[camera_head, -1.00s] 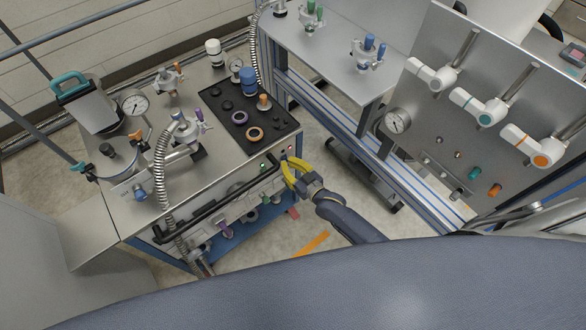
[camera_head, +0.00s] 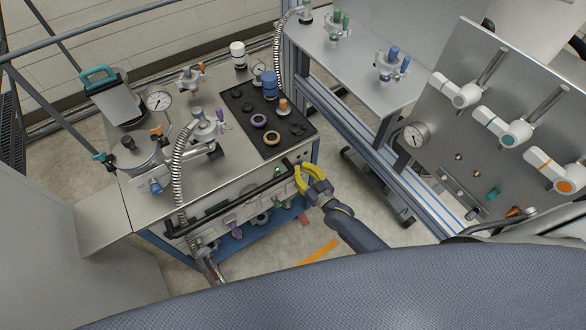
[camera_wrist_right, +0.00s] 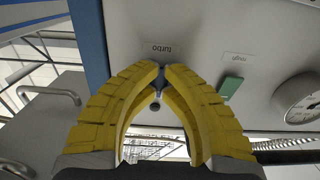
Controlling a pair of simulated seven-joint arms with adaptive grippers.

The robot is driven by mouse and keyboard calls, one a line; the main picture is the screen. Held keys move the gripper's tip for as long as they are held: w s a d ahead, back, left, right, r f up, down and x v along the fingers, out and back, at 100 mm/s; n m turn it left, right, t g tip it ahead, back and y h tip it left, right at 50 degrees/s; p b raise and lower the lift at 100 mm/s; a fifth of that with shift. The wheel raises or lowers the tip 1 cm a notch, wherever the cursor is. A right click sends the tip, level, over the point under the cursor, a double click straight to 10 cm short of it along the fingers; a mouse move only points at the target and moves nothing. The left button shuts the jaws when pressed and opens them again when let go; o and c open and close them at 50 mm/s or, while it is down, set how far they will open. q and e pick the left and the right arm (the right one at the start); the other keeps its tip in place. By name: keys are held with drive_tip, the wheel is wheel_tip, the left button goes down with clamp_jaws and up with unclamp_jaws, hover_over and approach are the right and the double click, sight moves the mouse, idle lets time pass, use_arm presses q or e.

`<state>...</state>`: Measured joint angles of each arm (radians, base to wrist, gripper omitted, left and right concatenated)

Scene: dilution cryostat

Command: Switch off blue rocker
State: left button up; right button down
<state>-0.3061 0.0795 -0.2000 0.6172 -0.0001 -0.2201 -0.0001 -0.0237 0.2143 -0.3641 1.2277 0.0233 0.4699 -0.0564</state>
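My right gripper (camera_head: 304,166) is at the right end of the cabinet's front panel, its yellow fingers pointing at the panel. In the right wrist view its fingertips (camera_wrist_right: 162,67) are almost together, just below the upside-down "turbo" label (camera_wrist_right: 163,47). A small bit of blue, seemingly the blue rocker (camera_wrist_right: 161,80), shows in the narrow gap between the fingers. The rest of it is hidden behind them, so I cannot tell its position or whether the fingers touch it. My left gripper is in neither view.
A green rocker (camera_wrist_right: 231,87) under a "rough" label and a round gauge (camera_wrist_right: 301,98) sit to the right in the wrist view. A black handle bar (camera_head: 228,205) runs along the cabinet front. A blue-railed frame (camera_head: 345,130) stands to the right.

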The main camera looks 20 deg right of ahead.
drive_tip(key=shift+w, duration=0.15)
idle(0.3)
drive_tip(key=f+v, duration=0.1)
drive_tip(key=v, duration=1.3)
drive_tip(key=shift+f, duration=0.4)
drive_tip(key=m, duration=0.6)
drive_tip(key=d+r+m, duration=0.1)
drive_tip(key=m, duration=0.5)
drive_tip(key=r+m+g, duration=0.1)
drive_tip(key=m, duration=0.5)
drive_tip(key=shift+s+d+r, duration=0.2)
drive_tip(key=shift+s+d, duration=0.15)
drive_tip(key=shift+d, duration=0.05)
